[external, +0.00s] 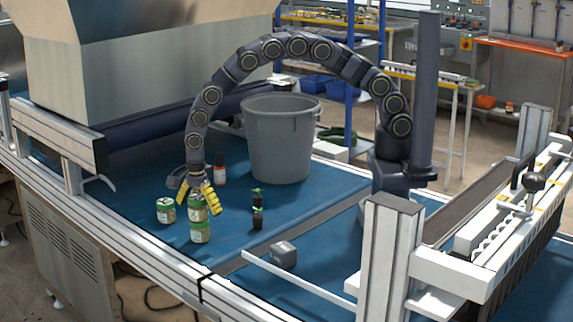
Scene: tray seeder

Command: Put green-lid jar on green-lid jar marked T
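My gripper (198,206) has yellow ribbed fingers and points down over a stack of two jars. The fingers are splayed to either side of the upper jar (197,208) and look apart from it, so the gripper appears open. The upper jar sits upright on a lower jar (200,233), which stands on the blue belt. Another green-lid jar (165,211) stands on the belt just left of the stack. The lower jar's lid is hidden under the upper one, and the upper lid is partly covered by the gripper. No T mark is readable at this size.
A small bottle with an orange label (219,170) stands behind the gripper. A large grey bucket (281,140) is behind, and a small grey block (284,253) lies nearer the front.

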